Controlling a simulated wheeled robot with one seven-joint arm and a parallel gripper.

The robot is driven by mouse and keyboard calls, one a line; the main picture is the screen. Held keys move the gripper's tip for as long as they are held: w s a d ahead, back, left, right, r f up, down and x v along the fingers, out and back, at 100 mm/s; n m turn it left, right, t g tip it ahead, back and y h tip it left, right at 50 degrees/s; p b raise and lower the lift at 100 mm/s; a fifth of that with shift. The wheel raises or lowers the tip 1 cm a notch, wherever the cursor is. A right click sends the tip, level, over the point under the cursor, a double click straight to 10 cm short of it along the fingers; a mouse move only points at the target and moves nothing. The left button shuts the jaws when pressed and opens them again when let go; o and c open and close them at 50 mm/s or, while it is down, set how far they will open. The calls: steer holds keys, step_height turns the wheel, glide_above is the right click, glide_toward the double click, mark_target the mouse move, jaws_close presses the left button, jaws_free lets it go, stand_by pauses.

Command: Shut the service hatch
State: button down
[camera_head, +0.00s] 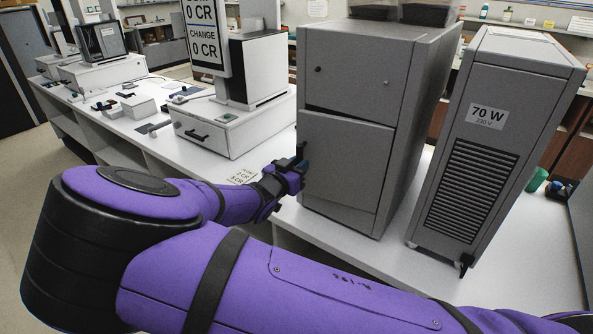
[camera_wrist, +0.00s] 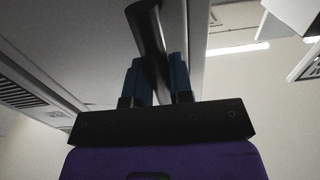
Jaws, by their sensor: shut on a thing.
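The service hatch (camera_head: 345,162) is the lower grey panel on the front of a grey cabinet (camera_head: 360,60). A dark gap shows along its top edge, so it looks slightly ajar. My gripper (camera_head: 301,164) is at the hatch's left edge. In the wrist view, the blue fingers of my gripper (camera_wrist: 157,80) are closed on both sides of a black bar handle (camera_wrist: 146,25). The handle stands out from a grey panel (camera_wrist: 95,45). In the head view the handle is mostly hidden by the gripper.
A grey unit (camera_head: 505,95) marked 70 W stands close to the cabinet's right. A till drawer (camera_head: 225,130) with a display (camera_head: 205,35) stands to the left on the white counter (camera_head: 120,128). A paper price card (camera_head: 243,176) lies near my gripper.

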steer(key=shift+w+d, duration=0.25)
steer(key=shift+w, duration=0.35)
steer(key=shift+w+d, duration=0.2)
steer(key=shift+w, duration=0.4)
steer(key=shift+w+d, duration=0.1)
steer(key=shift+w, duration=0.05)
steer(key=shift+w+d, duration=0.15)
steer(key=shift+w, duration=0.2)
steer(key=c, duration=0.9)
jaws_free()
